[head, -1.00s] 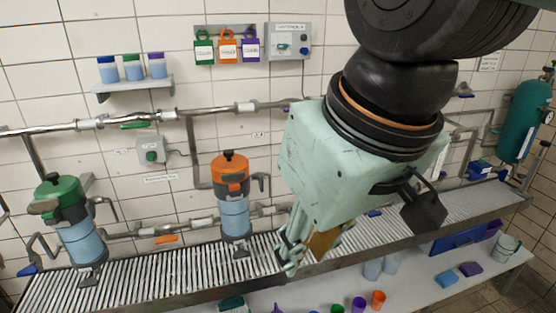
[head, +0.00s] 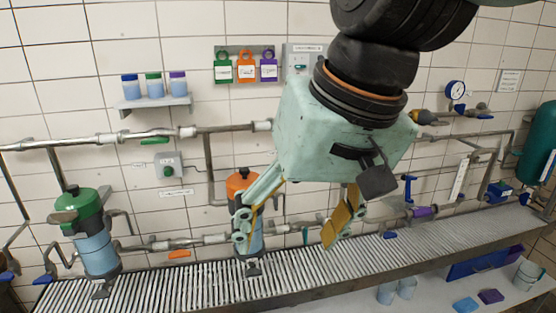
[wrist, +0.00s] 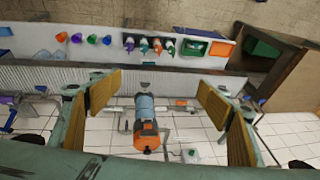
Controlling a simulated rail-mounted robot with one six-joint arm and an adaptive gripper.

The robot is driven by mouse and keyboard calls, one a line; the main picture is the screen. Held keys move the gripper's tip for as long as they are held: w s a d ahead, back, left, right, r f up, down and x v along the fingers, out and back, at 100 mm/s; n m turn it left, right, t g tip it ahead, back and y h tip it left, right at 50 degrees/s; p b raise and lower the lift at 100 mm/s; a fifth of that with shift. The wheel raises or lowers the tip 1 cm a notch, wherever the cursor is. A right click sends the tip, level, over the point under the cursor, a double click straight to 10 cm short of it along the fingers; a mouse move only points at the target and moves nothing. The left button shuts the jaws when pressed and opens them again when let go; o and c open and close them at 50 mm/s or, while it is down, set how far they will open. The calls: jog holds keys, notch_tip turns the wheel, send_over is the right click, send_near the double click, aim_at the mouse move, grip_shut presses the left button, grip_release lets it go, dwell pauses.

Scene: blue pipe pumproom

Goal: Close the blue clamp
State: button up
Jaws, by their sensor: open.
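Several small blue handles show in the head view: a tall one (head: 408,188) on the right-hand pipework, a low one (head: 390,235) by the conveyor, and others at far left (head: 45,279). I cannot tell which is the blue clamp. My gripper (head: 290,236) is open and empty, its two yellow-padded fingers spread wide above the conveyor. Its left finger partly hides the orange-lidded blue canister (head: 244,182). In the wrist view, my gripper (wrist: 152,92) frames that canister (wrist: 147,128) between its fingers, apart from both.
A green-lidded canister (head: 95,240) stands at left on the roller conveyor (head: 180,283). Pipes (head: 90,140) run along the tiled wall. A shelf with jars (head: 153,103) and hanging tags (head: 246,68) are above. The conveyor right of my gripper is largely clear.

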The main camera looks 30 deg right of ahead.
jog(key=w+d+r+m+t+y, duration=0.1)
jog(key=w+r+m, duration=0.25)
jog(key=w, duration=0.65)
jog(key=w+d+r+m+y, duration=0.15)
jog(key=w+m, duration=0.25)
jog(key=w, duration=0.5)
jog(key=w+d+f+m+t+y+b, duration=0.2)
jog(key=w+d+f+m, duration=0.35)
jog(key=w+d, duration=0.4)
jog(key=w+d+f+m+t+y+b, duration=0.2)
jog(key=w+d+f+m, duration=0.3)
jog(key=w+d+f, duration=0.4)
jog(key=d+f+m+t+h+b, duration=0.1)
jog(key=d+f+m+t+h, duration=0.25)
jog(key=d, duration=1.15)
jog(key=d+f+m+t+b, duration=0.25)
jog(key=d+f+m, duration=0.3)
jog(key=d, duration=0.95)
jog(key=s+d+f+m+t+h, duration=0.1)
jog(key=s+d+f+m+h, duration=0.1)
jog(key=d, duration=0.7)
jog(key=s+d+f+m+h+b, duration=0.1)
jog(key=s+d+f+m+h, duration=0.2)
jog(key=s+d+f, duration=0.3)
jog(key=s+d+f+m+t+h, duration=0.1)
jog(key=s+d+f+m+h, duration=0.2)
jog(key=d, duration=0.9)
jog(key=shift+s+d+f+m+t, duration=0.15)
jog(key=shift+s+f+m+t, duration=0.2)
jog(key=shift+f, duration=0.25)
